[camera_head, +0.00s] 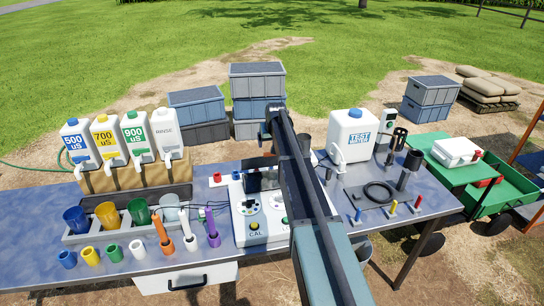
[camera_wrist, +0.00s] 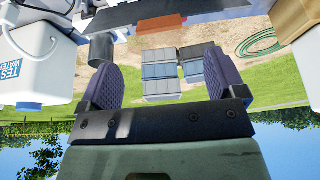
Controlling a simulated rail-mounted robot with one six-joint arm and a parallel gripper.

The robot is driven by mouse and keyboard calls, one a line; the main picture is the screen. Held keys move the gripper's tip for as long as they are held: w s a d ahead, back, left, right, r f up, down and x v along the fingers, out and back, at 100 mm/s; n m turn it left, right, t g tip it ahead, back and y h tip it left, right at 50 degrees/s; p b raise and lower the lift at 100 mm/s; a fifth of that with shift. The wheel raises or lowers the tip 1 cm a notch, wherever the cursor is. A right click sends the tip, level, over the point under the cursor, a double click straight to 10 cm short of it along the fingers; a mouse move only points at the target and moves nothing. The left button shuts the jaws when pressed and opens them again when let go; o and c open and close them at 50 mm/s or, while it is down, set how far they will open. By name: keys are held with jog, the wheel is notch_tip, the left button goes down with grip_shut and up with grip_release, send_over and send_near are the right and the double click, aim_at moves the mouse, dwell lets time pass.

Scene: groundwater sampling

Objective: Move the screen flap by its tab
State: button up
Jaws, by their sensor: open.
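The meter panel (camera_head: 255,222) is a white console with buttons and a CAL label, in the middle of the table in the head view. A dark upright piece (camera_head: 262,180) stands at its back, partly behind my arm; it appears to be the screen and its flap, and I cannot tell its exact position. In the wrist view, which is upside down, an orange-red bar (camera_wrist: 161,24), apparently the tab, lies across a grey edge at the top. My gripper (camera_wrist: 162,80) has its two fingers wide apart and nothing between them. The bar is beyond the fingertips.
Colored cups (camera_head: 107,214) and the bottles (camera_head: 104,145) are on the left. The white TEST WATER jug (camera_head: 352,136), also in the wrist view (camera_wrist: 30,65), a black cable (camera_head: 380,193) and small colored handles are on the right. Crates (camera_head: 257,80) stand behind the table.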

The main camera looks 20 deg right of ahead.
jog(key=b, duration=0.6)
send_over(269, 160)
jog(key=s, duration=0.2)
notch_tip(269, 160, down, 8)
jog(key=shift+w+a+r, duration=0.1)
jog(key=shift+r, duration=0.1)
jog(key=c, duration=1.3)
